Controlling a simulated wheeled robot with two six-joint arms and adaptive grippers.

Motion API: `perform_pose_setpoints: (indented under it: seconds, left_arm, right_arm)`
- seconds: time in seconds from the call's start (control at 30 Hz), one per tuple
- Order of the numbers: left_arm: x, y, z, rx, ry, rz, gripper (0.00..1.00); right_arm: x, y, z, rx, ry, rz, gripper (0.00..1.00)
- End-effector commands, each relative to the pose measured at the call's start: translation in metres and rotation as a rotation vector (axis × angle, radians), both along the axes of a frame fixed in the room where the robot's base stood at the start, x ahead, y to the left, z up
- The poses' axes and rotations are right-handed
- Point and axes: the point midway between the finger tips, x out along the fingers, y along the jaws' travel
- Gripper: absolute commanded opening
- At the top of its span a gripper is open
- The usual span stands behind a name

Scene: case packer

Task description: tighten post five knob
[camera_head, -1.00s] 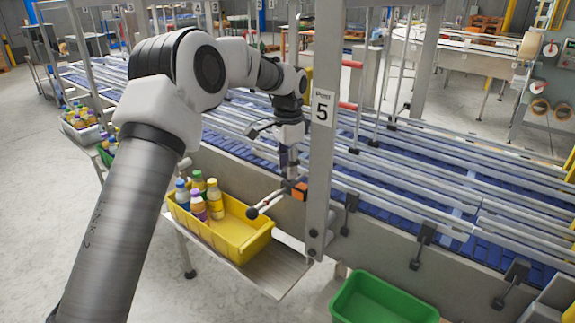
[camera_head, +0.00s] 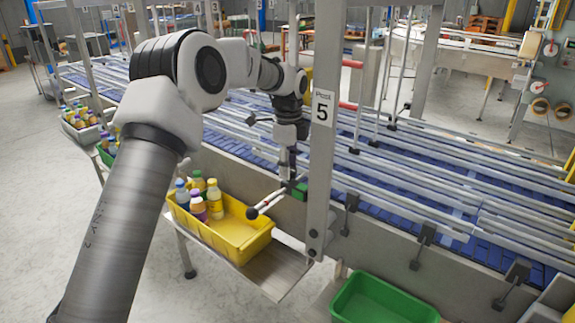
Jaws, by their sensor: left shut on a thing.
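Post five (camera_head: 321,130) is a grey upright with a white "5" label, beside the conveyor. My left gripper (camera_head: 291,179) points down just left of the post, at the conveyor's near side. It is shut on the post five knob, which is mostly hidden by the fingers, so its exact shape cannot be told. A small green block (camera_head: 299,190) shows right beside the fingertips. A pale rod with a dark ball end (camera_head: 252,213) sticks out toward the lower left below the gripper. My right gripper is not in view.
A yellow bin (camera_head: 238,238) with several bottles sits on a shelf just below the gripper. A green bin (camera_head: 383,300) is low at the right. Metal guide rails run along the blue conveyor (camera_head: 400,180), with black clamps (camera_head: 427,232) along its near side.

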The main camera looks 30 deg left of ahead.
Motion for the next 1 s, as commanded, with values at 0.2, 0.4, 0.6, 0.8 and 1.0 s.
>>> perform_pose_setpoints:
  seconds: [0.2,0.4,0.6,0.8,1.0]
  left_arm:
    - [-0.002,-0.0013,-0.0044,-0.004,0.011,-0.05,0.05]
    - [-0.002,-0.0013,-0.0043,-0.003,0.01,-0.06,0.05]
    - [-0.0019,-0.0012,-0.0042,-0.003,0.01,-0.059,0.05]
    - [-0.0012,-0.0008,-0.0029,-0.002,0.008,-0.059,0.65]
    - [-0.0006,-0.0005,-0.0009,-0.001,0.004,-0.058,0.65]
  right_arm:
    - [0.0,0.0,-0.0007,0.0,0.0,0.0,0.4]
    - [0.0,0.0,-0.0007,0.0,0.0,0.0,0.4]
    - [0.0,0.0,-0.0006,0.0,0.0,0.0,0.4]
    - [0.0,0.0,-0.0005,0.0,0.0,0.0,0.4]
    - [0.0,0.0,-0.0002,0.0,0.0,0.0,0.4]
